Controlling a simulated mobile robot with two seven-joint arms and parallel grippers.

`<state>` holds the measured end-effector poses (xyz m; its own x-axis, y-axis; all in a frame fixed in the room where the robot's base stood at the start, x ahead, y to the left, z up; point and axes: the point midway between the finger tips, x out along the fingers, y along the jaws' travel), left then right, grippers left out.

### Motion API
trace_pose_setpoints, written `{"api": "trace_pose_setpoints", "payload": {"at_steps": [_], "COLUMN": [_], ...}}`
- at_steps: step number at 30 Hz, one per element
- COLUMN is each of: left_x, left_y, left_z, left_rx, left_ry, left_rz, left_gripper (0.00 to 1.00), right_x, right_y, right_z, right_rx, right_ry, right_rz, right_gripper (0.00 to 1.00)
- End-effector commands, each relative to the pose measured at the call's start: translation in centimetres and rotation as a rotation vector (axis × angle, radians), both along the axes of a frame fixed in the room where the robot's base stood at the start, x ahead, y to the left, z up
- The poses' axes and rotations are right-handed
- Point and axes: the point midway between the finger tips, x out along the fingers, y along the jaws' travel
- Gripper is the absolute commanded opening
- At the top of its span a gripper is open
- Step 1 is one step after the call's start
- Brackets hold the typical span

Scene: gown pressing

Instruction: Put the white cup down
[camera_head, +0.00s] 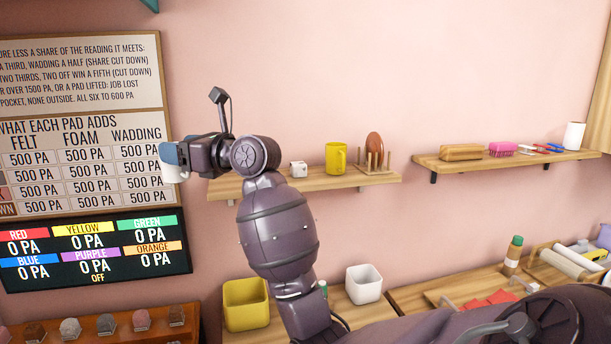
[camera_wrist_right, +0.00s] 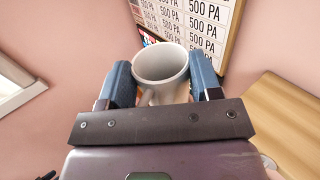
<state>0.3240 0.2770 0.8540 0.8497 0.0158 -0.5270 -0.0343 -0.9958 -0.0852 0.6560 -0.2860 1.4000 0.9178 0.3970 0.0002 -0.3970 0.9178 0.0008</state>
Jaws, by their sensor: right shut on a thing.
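The white cup (camera_wrist_right: 162,63) is between the two blue fingers of my right gripper (camera_wrist_right: 165,80) in the right wrist view, its round mouth facing the camera. In the head view my right gripper (camera_head: 174,156) is shut on the cup (camera_head: 173,174), off the left end of the wooden wall shelf and in front of the wall charts. The gripper partly hides the cup there. My left gripper is not in view.
A yellow bin (camera_head: 246,306) and white bin (camera_head: 363,285) stand below.

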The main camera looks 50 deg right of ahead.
Motion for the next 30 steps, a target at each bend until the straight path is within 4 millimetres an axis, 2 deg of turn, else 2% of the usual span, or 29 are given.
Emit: {"api": "trace_pose_setpoints", "payload": {"at_steps": [1,5,9,13,15,18,23,30], "left_x": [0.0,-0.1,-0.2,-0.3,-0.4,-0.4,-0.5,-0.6], "left_y": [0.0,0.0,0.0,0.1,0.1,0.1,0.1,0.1], "left_z": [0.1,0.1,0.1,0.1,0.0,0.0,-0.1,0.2], "left_rx": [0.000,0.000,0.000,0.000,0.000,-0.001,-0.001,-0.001], "left_ry": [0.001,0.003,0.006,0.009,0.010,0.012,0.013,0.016], "left_rz": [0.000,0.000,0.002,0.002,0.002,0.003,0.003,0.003], "left_gripper": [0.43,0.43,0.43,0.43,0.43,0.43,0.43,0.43], "right_x": [0.6,2.0,3.0,3.7,4.2,4.8,5.1,5.1], "right_y": [-1.1,-4.3,-8.8,-13.1,-15.0,-16.7,-17.1,-17.1], "right_z": [2.4,7.7,13.0,15.7,15.8,15.0,13.1,8.3], "right_rx": [-0.001,-0.001,0.001,0.002,0.002,0.002,0.001,0.001], "right_ry": [-0.008,-0.007,-0.005,0.000,0.004,0.004,0.003,0.004], "right_rz": [-0.017,-0.064,-0.117,-0.157,-0.172,-0.179,-0.174,-0.174], "right_gripper": [0.31,0.31,0.31,0.31,0.31,0.31,0.31,0.31]}}
